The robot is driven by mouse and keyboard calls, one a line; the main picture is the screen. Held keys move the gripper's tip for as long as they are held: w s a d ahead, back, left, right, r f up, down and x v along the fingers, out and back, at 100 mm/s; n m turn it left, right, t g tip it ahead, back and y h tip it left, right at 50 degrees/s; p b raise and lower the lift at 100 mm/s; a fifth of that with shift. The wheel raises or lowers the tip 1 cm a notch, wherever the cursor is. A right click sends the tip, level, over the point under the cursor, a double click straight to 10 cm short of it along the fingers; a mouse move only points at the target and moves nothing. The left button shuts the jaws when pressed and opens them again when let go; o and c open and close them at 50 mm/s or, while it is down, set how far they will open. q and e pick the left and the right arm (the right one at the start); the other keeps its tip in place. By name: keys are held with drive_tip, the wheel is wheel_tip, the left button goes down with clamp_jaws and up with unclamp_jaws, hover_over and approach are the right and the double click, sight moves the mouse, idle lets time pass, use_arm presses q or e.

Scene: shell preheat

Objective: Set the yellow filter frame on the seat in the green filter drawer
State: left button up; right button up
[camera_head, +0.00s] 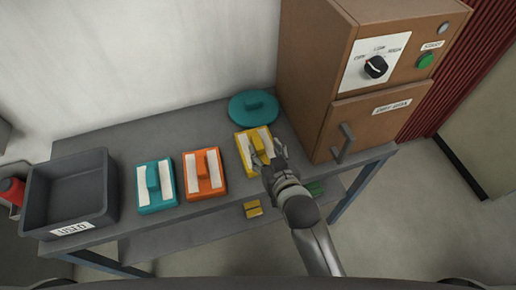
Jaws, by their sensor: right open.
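The yellow filter frame (242,141) has white side strips and a raised yellow bar. It sits on the grey bench to the right of the orange frame. My right gripper (266,156) is open at the near right part of the yellow frame and hides some of it. I cannot tell whether its fingers touch the frame. A green piece (316,187) shows below the bench edge, mostly hidden; I cannot tell whether it is the filter drawer. No seat shows clearly. My left gripper is not in view.
An orange frame (204,188), a teal frame (154,202) and a grey bin labelled USED (105,208) stand to the left. A round teal piece (239,111) lies behind. A brown oven (333,85) with a handle stands right. Yellow pieces (253,209) lie below.

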sight(258, 141)
drive_tip(key=shift+p+x, duration=0.6)
drive_tip(key=shift+x, duration=1.95)
drive_tip(key=shift+s+a+f, duration=0.15)
clamp_jaws()
